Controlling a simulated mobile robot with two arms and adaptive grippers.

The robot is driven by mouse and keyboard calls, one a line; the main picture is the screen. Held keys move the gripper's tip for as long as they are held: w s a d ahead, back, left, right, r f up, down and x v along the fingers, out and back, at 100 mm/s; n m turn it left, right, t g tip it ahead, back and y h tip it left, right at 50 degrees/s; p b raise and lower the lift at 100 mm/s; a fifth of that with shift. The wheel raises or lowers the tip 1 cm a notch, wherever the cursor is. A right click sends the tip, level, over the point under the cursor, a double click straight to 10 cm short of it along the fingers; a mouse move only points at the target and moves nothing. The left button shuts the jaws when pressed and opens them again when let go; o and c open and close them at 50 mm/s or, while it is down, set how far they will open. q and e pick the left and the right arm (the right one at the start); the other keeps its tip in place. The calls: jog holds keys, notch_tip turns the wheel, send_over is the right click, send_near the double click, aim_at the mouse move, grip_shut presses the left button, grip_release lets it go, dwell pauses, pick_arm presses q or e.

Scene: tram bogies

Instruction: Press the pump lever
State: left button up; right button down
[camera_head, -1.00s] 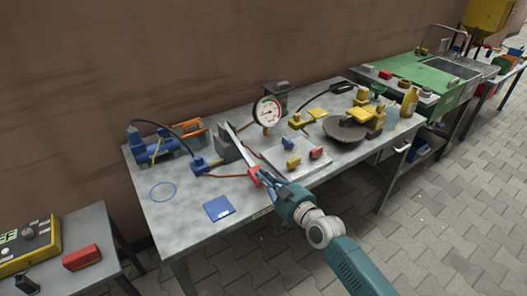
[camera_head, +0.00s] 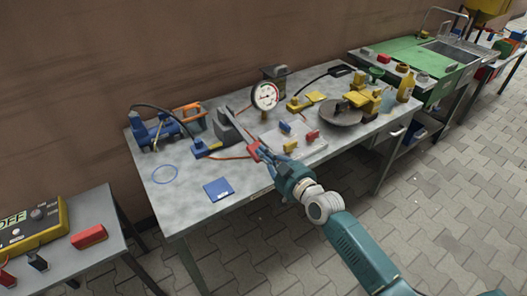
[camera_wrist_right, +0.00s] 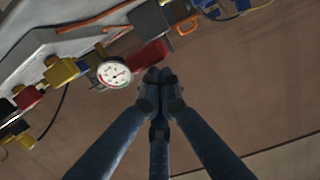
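The pump lever (camera_head: 239,128) is a grey bar with a red grip (camera_head: 253,151) at its near end. It slopes from the dark grey pump block (camera_head: 225,127) on the table toward me. My right gripper (camera_head: 262,153) is at the red grip. In the right wrist view my gripper's dark fingers (camera_wrist_right: 160,76) are together, with the red grip (camera_wrist_right: 150,55) just past their tips. I see nothing clearly held between them; whether they touch the grip I cannot tell. My left gripper is not in view.
A round pressure gauge (camera_head: 265,96) stands right of the pump. A pale plate (camera_head: 300,148) with small coloured blocks lies right of the lever. A blue square (camera_head: 218,189) lies in front. A side table (camera_head: 92,218) with a yellow control box (camera_head: 35,225) stands at left.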

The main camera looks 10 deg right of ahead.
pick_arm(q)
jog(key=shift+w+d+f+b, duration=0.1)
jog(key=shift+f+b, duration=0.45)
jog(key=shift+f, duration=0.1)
pick_arm(e)
jog(key=f+v, duration=0.1)
jog(key=v, duration=0.8)
jog(key=shift+s+d+f, duration=0.2)
jog(key=shift+s+f, duration=0.2)
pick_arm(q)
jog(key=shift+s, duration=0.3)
pick_arm(e)
jog(key=shift+r, duration=0.1)
